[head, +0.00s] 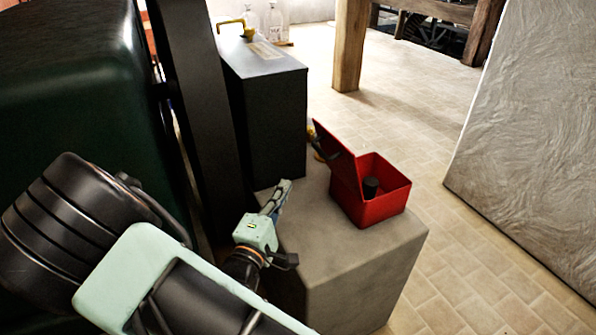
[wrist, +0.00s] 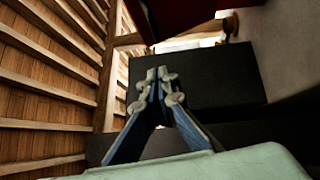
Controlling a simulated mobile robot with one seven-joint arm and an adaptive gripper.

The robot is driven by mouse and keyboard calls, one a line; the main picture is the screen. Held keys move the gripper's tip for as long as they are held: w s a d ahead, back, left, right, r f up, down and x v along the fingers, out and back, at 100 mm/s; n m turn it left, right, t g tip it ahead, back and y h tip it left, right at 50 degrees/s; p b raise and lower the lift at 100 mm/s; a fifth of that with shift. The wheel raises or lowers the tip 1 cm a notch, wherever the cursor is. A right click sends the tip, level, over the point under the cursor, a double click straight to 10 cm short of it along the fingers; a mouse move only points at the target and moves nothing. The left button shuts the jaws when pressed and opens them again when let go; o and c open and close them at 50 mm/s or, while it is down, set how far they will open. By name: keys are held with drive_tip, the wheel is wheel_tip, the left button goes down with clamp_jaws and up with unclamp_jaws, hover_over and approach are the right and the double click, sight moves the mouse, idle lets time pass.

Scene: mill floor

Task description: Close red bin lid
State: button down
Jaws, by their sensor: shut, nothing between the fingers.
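The red bin (head: 372,197) stands on a grey stone block in the head view. Its lid (head: 338,157) is raised and tilts up and back along the bin's left side. My gripper (head: 284,184) is to the left of the bin, above the block, apart from the lid. In the wrist view my gripper (wrist: 158,76) is shut with its fingertips together and nothing between them. A dark red surface (wrist: 190,12) at the top of the wrist view looks like part of the bin or lid.
A black box-shaped cabinet (head: 265,110) stands behind the block, with a yellow tap-like piece (head: 235,23) and bottles (head: 273,22) beyond. The grey block (head: 345,255) is bare in front of the bin. A pale slab (head: 530,140) stands at right, with open tiled floor between.

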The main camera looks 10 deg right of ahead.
approach(316, 149)
drive_tip(key=w, duration=0.4)
drive_tip(key=shift+w+d+p, duration=0.3)
drive_tip(key=shift+w+d, duration=0.15)
drive_tip(key=shift+d, duration=0.35)
drive_tip(key=shift+w+d+r, duration=0.1)
drive_tip(key=shift+w+d, duration=0.1)
drive_tip(key=shift+d, duration=0.35)
